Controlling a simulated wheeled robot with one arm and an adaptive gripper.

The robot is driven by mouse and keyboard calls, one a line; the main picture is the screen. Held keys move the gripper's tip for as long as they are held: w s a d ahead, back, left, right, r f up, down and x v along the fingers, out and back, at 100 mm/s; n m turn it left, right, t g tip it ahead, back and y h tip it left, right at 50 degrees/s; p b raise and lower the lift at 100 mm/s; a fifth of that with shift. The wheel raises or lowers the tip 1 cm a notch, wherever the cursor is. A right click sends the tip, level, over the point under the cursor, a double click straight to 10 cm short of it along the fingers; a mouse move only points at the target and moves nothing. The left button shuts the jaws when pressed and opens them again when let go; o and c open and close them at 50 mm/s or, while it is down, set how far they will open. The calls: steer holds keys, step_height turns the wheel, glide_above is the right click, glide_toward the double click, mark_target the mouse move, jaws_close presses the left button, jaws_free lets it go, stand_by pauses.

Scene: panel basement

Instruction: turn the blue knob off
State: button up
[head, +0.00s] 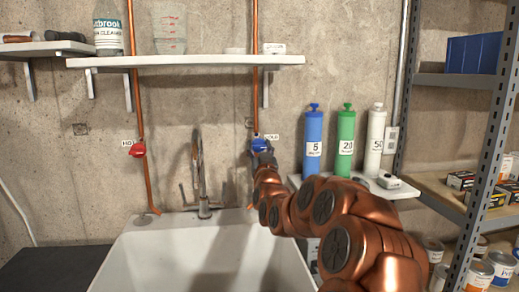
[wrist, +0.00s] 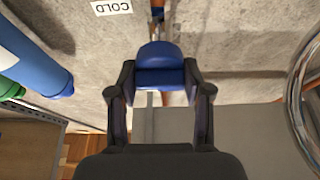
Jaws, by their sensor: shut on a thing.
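The blue knob (head: 260,145) sits on the right copper pipe above the sink, beside a small "COLD" label (head: 271,137). In the wrist view the blue knob (wrist: 158,67) lies between the two dark fingers of my gripper (wrist: 158,82). My gripper (head: 263,158) is shut on the knob, with a finger on each side. The "COLD" label also shows in the wrist view (wrist: 111,7). In the head view my gripper and arm partly hide the knob and the pipe below it.
A red knob (head: 137,150) is on the left copper pipe. The faucet (head: 203,175) rises behind the white sink (head: 130,258). Blue (head: 313,142), green (head: 346,142) and white (head: 375,141) cylinders stand on a low shelf right of my gripper. A metal rack (head: 470,180) stands at the right.

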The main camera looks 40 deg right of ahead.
steer(key=shift+f, duration=0.1)
steer(key=o, duration=1.1)
steer(key=shift+o, duration=0.2)
steer(key=v, duration=1.2)
steer(key=shift+r, duration=0.2)
